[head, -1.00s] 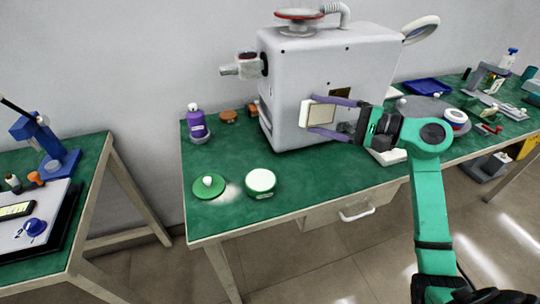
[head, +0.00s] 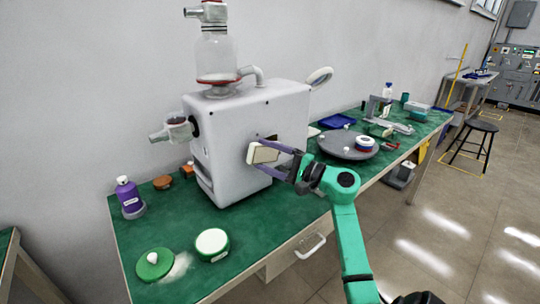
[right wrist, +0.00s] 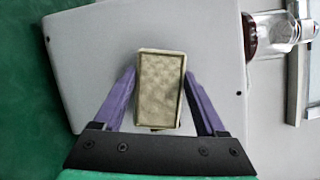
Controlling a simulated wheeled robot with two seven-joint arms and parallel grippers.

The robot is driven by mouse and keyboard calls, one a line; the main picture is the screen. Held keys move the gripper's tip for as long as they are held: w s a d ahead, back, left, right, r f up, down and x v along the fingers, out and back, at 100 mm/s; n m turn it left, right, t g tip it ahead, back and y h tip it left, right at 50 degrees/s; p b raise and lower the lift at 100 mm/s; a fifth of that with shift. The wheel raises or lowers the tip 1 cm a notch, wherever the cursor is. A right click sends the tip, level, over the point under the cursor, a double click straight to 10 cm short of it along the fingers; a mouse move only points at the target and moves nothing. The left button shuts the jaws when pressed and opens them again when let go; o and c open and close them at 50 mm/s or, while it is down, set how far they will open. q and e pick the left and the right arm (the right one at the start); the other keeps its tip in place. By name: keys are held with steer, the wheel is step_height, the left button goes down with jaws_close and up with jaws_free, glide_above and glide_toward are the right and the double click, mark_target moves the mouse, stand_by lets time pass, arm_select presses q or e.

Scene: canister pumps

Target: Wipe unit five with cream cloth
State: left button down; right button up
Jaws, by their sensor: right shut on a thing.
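My right gripper (head: 284,158) is shut on a cream cloth pad (head: 262,153). The pad is held against or very close to the side of a grey pump unit (head: 225,135); I cannot tell if it touches. In the right wrist view the cream pad (right wrist: 160,88) sits between the purple fingers, with the unit's grey face (right wrist: 110,55) behind it. The unit has a clear glass jar (head: 215,58) on top and a spout at its left. I can read no number on it. My left gripper is not in view.
A purple bottle (head: 129,196), a green lid (head: 155,263) with white powder beside it, and a green-and-white round tin (head: 212,243) stand on the green bench. A grey round tray (head: 342,146) lies to the right of the unit. A stool (head: 476,135) stands farther right.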

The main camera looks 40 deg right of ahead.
stand_by(0.5)
steer(key=shift+w+b, duration=0.7)
steer(key=shift+w, duration=0.2)
